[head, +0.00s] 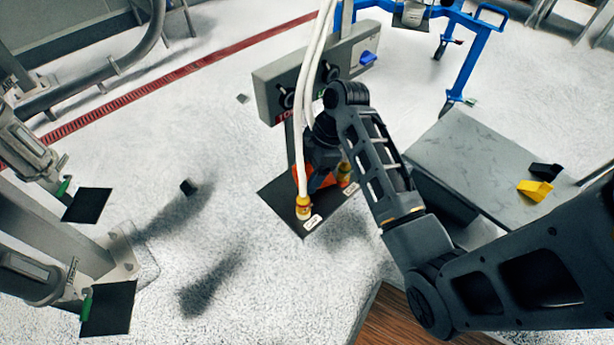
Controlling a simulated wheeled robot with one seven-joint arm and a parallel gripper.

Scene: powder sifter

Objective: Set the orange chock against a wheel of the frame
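An orange piece (303,176), perhaps the orange chock, shows beside and behind my gripper (323,181), above a dark plate (283,209). White hoses and my gripper hide much of it. I cannot tell whether the gripper holds it, and the fingertips are hidden. A yellow wedge-shaped block (535,190) and a black block (546,170) lie on the grey table top (470,150) at the right. The blue frame (459,60) stands at the top right, away from my gripper. Its small wheels (438,53) are near the floor.
A grey control box (318,68) with a blue knob stands behind my gripper. White hoses (311,70) hang in front, ending in yellow fittings (304,207). Metal machinery (70,250) with dark plates fills the left.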

